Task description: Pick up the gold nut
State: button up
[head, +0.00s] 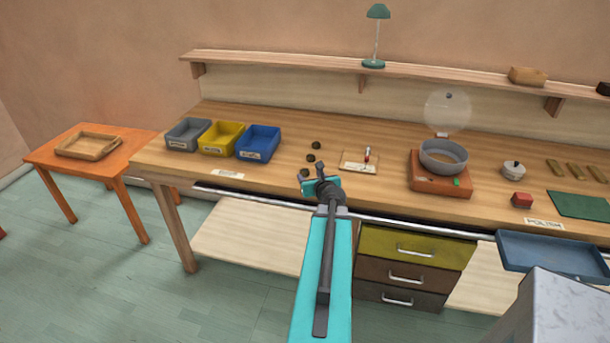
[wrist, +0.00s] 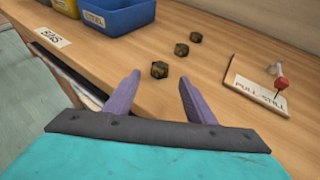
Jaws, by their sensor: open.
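Three small dark, gold-tinged nuts lie in a slanting row on the workbench. In the wrist view they are the nearest nut (wrist: 159,70), the middle nut (wrist: 181,49) and the far nut (wrist: 195,38). The head view shows the far nut (head: 316,145) and the middle nut (head: 310,158) too. I cannot tell their colours apart. My gripper (wrist: 160,77) is open and empty, its purple fingers pointing toward the row. In the picture, the nearest nut appears between the fingertips; whether it is actually between them is unclear. In the head view my gripper (head: 312,178) is over the bench's front edge.
Grey (head: 187,134), yellow (head: 221,138) and blue (head: 258,142) bins stand left of the nuts. Bench around the nuts is clear.

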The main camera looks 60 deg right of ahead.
aim_at(305, 170)
jog(key=shift+x, duration=1.05)
jog(key=shift+w+d, duration=0.1)
jog(key=shift+b+x, duration=0.55)
jog(key=shift+x, duration=1.9)
jog(key=shift+r, duration=0.1)
jog(key=c, duration=1.2)
jog(key=shift+r, duration=0.1)
